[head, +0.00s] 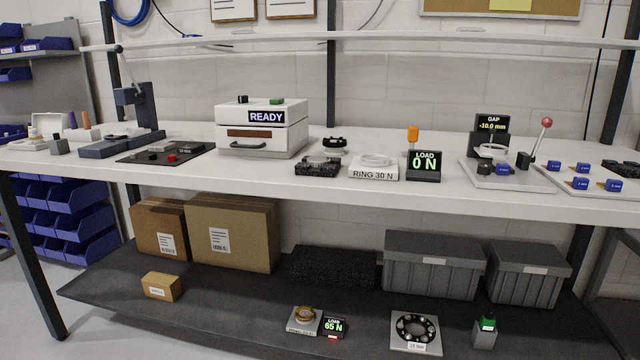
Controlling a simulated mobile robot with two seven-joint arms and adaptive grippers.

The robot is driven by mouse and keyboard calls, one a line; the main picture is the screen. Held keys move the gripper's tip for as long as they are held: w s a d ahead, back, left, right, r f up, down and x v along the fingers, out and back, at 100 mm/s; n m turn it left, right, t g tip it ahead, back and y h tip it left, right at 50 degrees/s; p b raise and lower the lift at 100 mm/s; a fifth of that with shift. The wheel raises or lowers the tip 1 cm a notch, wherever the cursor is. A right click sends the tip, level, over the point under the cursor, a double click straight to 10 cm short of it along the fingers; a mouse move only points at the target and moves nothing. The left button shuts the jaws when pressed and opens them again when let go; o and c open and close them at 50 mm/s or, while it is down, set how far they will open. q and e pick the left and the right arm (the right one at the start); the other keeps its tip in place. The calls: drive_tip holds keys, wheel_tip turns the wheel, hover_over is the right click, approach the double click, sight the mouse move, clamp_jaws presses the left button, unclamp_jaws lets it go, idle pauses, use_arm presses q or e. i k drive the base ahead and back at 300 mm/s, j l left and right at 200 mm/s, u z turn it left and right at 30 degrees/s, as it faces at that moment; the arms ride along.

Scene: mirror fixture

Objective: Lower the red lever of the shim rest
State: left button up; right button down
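The shim rest (475,177) stands on the right part of the white bench in the head view. Its lever has a red ball knob (547,123) on a thin metal rod (540,143). The lever stands raised, leaning up and to the right from a black pivot block (523,160). A display (492,123) behind the rest reads GAP -10.0 mm. A light ring-shaped part sits on the rest, with a dark knob and a blue block near its front. Neither of my grippers is in view.
Right of the rest, a white tray (575,192) holds several blue-handled shims. Left of it stand a LOAD 0 N display (424,166), an orange-handled tool (413,137) and a RING 30 N stand (374,173).

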sight(547, 122)
drive_tip(key=i+j+z, duration=0.15)
drive_tip(key=z, duration=0.35)
drive_tip(key=i+j+z, duration=0.1)
drive_tip(key=j+z, duration=0.6)
drive_tip(key=z, duration=0.25)
drive_tip(key=i+j, duration=0.05)
